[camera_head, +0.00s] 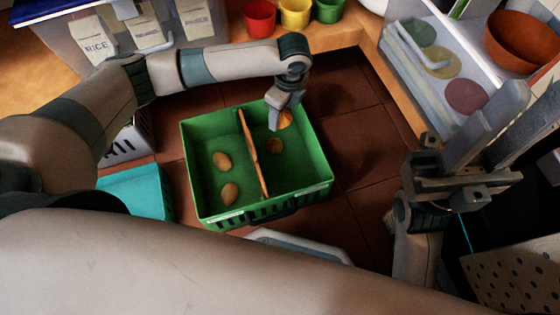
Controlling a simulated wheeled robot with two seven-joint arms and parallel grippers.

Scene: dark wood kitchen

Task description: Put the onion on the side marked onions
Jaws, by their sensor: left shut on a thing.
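A green crate (190,160) stands on the dark tiled floor, split by an upright wooden divider (252,150). My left gripper (281,113) reaches down into the right compartment at its far end. It is shut on an orange-brown onion (286,120), which the fingers partly hide. I cannot tell whether the held onion touches the crate's bottom. Two paler tan bulbs or potatoes lie in the left compartment, one farther (222,160) and one nearer (229,193). The front-wall labels are unreadable. My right gripper (518,104) is open and empty at the right.
A teal box (140,190) is left of the crate. Red (260,17), yellow (295,12) and green (329,9) cups stand behind, beside a clear bin (80,38) of labelled packets. An orange bowl (520,42) sits at upper right. Floor right of the crate is clear.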

